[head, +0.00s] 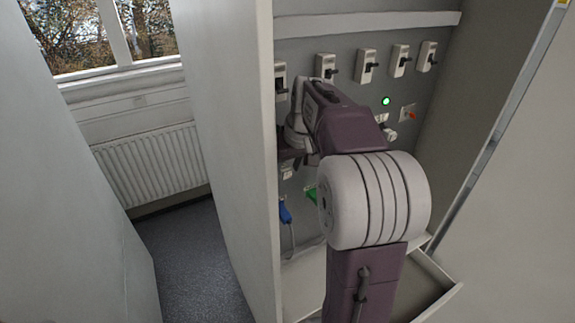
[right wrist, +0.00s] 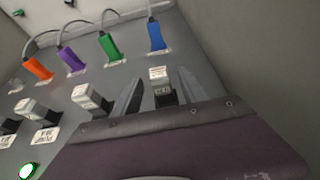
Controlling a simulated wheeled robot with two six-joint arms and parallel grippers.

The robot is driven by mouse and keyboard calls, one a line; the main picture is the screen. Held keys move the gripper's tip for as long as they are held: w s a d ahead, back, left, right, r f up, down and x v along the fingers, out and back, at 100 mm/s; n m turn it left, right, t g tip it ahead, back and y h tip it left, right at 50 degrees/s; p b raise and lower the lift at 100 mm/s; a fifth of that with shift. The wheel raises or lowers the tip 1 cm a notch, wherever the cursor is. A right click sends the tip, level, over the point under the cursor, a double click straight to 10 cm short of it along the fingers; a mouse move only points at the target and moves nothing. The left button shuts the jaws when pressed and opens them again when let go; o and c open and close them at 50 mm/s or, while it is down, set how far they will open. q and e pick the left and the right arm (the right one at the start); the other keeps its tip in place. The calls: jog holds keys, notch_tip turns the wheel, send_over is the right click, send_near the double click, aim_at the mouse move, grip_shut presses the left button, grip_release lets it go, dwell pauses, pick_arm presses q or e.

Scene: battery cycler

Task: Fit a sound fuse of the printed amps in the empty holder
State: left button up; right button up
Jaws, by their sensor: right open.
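My right arm reaches into the cabinet in the head view, and its gripper (head: 286,158) is mostly hidden behind my own arm. In the right wrist view the two dark fingers of my right gripper (right wrist: 162,93) are apart. Between them in the picture is a dark block (right wrist: 164,98) with a small pale label, below a white tag (right wrist: 158,73) on the panel. The print is too small to read. I cannot tell which holder is empty. My left gripper is not in view.
Orange (right wrist: 38,68), purple (right wrist: 71,61), green (right wrist: 110,46) and blue (right wrist: 155,35) plugs with grey cables line the panel. A green lamp (head: 386,101) is lit. Several switches run along the top. An open drawer (head: 448,297) juts out at lower right. The cabinet's side wall (head: 240,150) is close on the left.

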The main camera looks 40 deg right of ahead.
jog(key=v, duration=0.9)
jog(key=shift+b, duration=0.4)
